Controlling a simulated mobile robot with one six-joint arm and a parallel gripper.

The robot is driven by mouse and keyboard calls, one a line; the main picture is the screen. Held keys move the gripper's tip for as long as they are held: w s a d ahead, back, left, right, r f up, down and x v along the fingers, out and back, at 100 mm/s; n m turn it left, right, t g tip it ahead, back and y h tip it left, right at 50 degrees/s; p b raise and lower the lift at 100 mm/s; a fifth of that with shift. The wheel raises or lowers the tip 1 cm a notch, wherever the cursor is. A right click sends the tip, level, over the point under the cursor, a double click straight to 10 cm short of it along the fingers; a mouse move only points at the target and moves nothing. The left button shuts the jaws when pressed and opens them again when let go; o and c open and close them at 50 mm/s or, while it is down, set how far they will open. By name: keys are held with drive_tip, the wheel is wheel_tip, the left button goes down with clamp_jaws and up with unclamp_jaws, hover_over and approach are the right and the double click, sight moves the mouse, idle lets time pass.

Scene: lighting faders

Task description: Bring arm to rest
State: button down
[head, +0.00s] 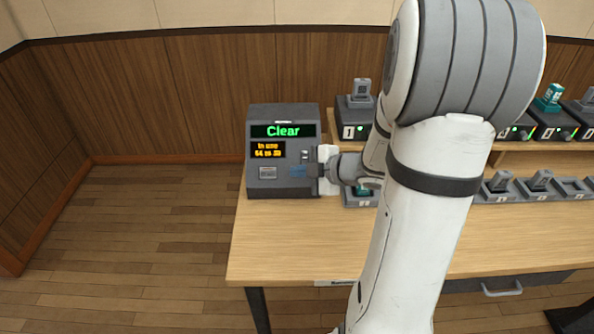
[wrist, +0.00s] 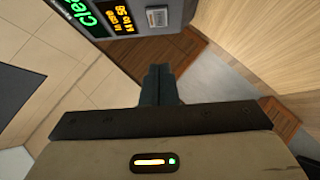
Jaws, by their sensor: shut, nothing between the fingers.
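My gripper (head: 299,171) is in front of the right part of the grey console (head: 283,115) in the head view. In the wrist view its two dark fingers (wrist: 158,74) are together with nothing between them. My white arm reaches across the table from the front and hides much of the table's middle. The console's green display (head: 283,131) reads "Clear", with a smaller orange display (head: 268,149) below it.
The wooden table (head: 290,245) has a clear front strip. A raised shelf (head: 530,145) holds several numbered units, including one with a teal knob (head: 549,97). A lower row of grey units (head: 540,183) stands at right. The floor (head: 150,230) at left is free.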

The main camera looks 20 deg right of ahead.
idle(0.3)
drive_tip(key=s+d+r+m+h+p, duration=0.1)
drive_tip(key=s+d+r+m+h, duration=0.1)
drive_tip(key=d+r+m+h, duration=0.5)
drive_tip(key=s+a+r+m+g, duration=0.1)
drive_tip(key=s+a+m+g, duration=0.2)
drive_tip(key=s+a+m, duration=0.2)
drive_tip(key=s+a+m+g+p, duration=0.1)
drive_tip(key=s+a+m+g, duration=0.3)
drive_tip(key=s, duration=0.8)
drive_tip(key=a+m, duration=0.2)
drive_tip(key=a, duration=0.1)
drive_tip(key=shift+r, duration=0.4)
drive_tip(key=shift+s+a, duration=0.1)
